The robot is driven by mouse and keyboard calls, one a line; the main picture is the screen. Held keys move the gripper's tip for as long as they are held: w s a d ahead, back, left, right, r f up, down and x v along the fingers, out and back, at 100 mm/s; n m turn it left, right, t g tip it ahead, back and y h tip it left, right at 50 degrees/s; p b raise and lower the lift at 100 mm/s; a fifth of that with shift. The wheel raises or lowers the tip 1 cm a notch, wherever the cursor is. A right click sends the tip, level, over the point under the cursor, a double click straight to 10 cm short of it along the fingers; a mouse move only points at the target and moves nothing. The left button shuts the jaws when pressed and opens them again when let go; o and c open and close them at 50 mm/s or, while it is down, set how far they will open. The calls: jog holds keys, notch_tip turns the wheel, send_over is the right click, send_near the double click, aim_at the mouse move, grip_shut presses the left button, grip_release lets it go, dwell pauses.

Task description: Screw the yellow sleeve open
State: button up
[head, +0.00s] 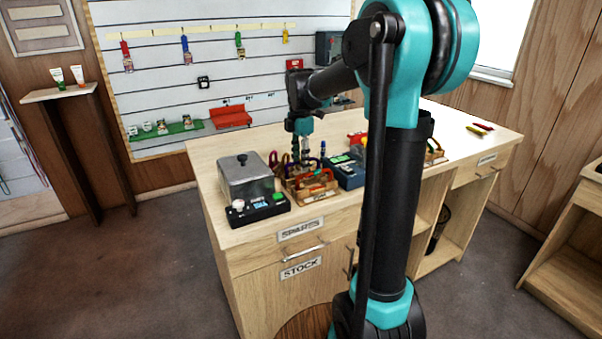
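My gripper (304,150) points down over a small wooden tray (312,196) on the workbench, and its fingers are too small and dark to tell if they are open or shut. Several coloured carabiners lie in or stand at the tray, among them a red-orange one (322,175) on its right part and a dark red one (274,161) at its left edge. I cannot make out a yellow sleeve on any of them. Whether the gripper touches a carabiner is too small to tell.
A grey metal box (246,178) and a black box with a green button (258,208) stand left of the tray. A blue box (346,172) stands close on its right. My arm hides part of the bench (460,127). Open bench top lies at the right.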

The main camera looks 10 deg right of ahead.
jog(key=shift+r, duration=1.35)
jog(key=shift+s+d, duration=0.25)
jog(key=shift+s, duration=0.45)
jog(key=shift+f, duration=0.15)
jog(key=shift+a+f, duration=0.1)
jog(key=shift+f, duration=1.2)
